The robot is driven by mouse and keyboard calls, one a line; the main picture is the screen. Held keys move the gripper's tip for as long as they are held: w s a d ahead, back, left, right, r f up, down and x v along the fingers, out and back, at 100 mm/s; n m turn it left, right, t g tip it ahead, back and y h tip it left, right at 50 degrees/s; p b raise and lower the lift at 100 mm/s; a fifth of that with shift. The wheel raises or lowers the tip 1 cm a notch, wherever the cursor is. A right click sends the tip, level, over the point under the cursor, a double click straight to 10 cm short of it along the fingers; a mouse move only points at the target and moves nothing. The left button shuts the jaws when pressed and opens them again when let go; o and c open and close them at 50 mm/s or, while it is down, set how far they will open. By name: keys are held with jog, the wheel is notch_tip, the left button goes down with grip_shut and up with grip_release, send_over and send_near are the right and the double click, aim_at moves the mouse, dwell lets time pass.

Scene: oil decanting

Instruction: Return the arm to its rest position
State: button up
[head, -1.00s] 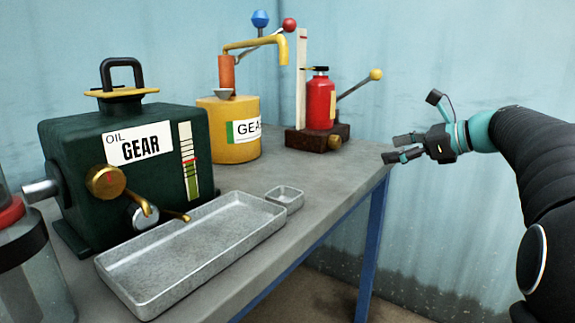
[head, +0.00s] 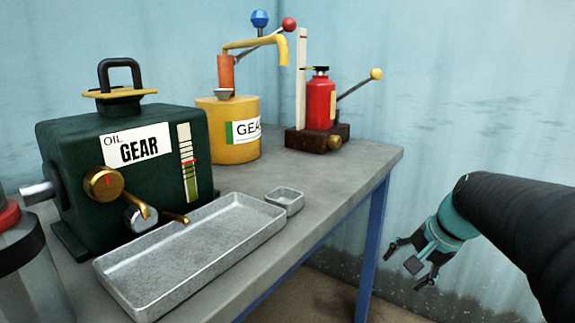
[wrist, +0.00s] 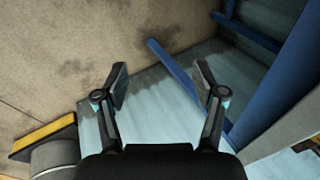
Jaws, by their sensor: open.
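My gripper (head: 402,262) is in the head view to the right of the workbench, below the level of its top and clear of it. Its fingers are spread and empty, tilted down and to the left. In the wrist view, my gripper (wrist: 160,92) shows both fingers wide apart with nothing between them. Behind them are the floor and the lower wall. My arm comes in from the right edge of the head view.
The grey workbench (head: 345,170) has a blue leg (head: 373,240). On it stand a green gear-oil tank (head: 85,180), a metal tray (head: 190,260), a small dish (head: 285,200), a yellow pump can (head: 225,145) and a red bottle (head: 320,103). Free room lies right of the bench.

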jog(key=s+a+f+n+h, duration=0.1)
jog(key=s+a+n, duration=0.1)
jog(key=s, duration=0.4)
jog(key=s+a+f+n, duration=0.1)
jog(key=s+a+n, duration=0.2)
jog(key=s, duration=0.3)
jog(key=s+a+n+t+h, duration=0.1)
jog(key=s+a+n, duration=0.2)
jog(key=s+n, duration=0.1)
jog(key=shift+s+f+h+p, duration=0.3)
jog(key=shift+s+f+p, duration=0.1)
jog(key=shift+s, duration=0.5)
